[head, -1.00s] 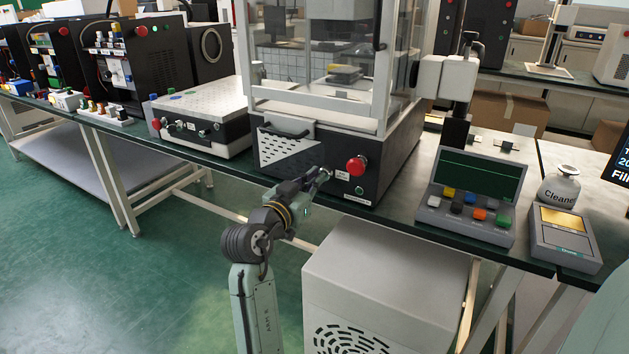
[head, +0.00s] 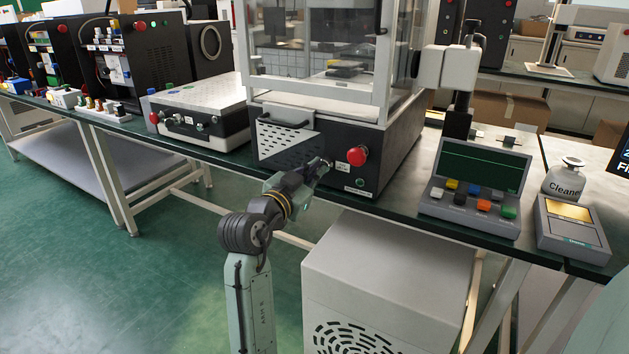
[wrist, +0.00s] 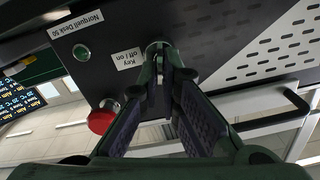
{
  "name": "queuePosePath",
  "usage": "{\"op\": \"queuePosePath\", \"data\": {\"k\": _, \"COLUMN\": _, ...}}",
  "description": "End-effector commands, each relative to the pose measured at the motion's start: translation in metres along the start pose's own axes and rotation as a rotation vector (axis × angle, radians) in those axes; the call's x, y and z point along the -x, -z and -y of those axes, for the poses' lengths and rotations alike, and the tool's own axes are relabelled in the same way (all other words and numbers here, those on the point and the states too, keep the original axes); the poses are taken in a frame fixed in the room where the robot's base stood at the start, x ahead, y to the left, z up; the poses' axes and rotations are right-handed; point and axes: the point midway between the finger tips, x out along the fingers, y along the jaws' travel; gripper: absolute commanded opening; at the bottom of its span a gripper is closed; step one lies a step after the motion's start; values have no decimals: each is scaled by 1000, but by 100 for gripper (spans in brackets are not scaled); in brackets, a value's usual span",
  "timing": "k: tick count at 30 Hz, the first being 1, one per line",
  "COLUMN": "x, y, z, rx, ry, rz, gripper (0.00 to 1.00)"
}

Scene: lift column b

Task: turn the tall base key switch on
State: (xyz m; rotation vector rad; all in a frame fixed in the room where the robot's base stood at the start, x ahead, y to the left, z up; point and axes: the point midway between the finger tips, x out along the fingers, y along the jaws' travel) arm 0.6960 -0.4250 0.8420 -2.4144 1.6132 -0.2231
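The base key switch (wrist: 157,47) is a round metal collar on the dark front panel of the enclosed machine's base (head: 373,183). In the wrist view, which is upside down, a label (wrist: 128,55) beside it reads "Key off / on". My gripper (wrist: 168,72) is at the switch, with its two fingertips close together just in front of the collar. It also shows in the head view (head: 324,166). The fingertips cover most of the key. I cannot tell whether they press on it, or which way the key points.
A red mushroom button (head: 357,156) is close to the right of the switch, with a small green button (head: 360,182) below it. A perforated plate with a handle (head: 288,142) is on the left. A grey cabinet (head: 385,280) stands beneath the bench.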

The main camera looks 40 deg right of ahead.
Motion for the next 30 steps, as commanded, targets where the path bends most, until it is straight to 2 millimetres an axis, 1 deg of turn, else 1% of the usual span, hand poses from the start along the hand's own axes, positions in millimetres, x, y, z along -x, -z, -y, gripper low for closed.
{"op": "queuePosePath", "data": {"k": 1, "x": 1, "y": -6, "z": -1, "rx": -45, "ry": 2, "rz": -1, "gripper": 0}}
{"op": "queuePosePath", "data": {"k": 12, "x": 0, "y": -6, "z": -4, "rx": -395, "ry": 1, "rz": 0, "gripper": 0}}
{"op": "queuePosePath", "data": {"k": 18, "x": 0, "y": -6, "z": -4, "rx": -557, "ry": 1, "rz": 2, "gripper": 0}}
{"op": "queuePosePath", "data": {"k": 24, "x": 0, "y": -5, "z": -5, "rx": -680, "ry": 0, "rz": 1, "gripper": 0}}
{"op": "queuePosePath", "data": {"k": 30, "x": 0, "y": -4, "z": -5, "rx": -752, "ry": -1, "rz": 1, "gripper": 0}}
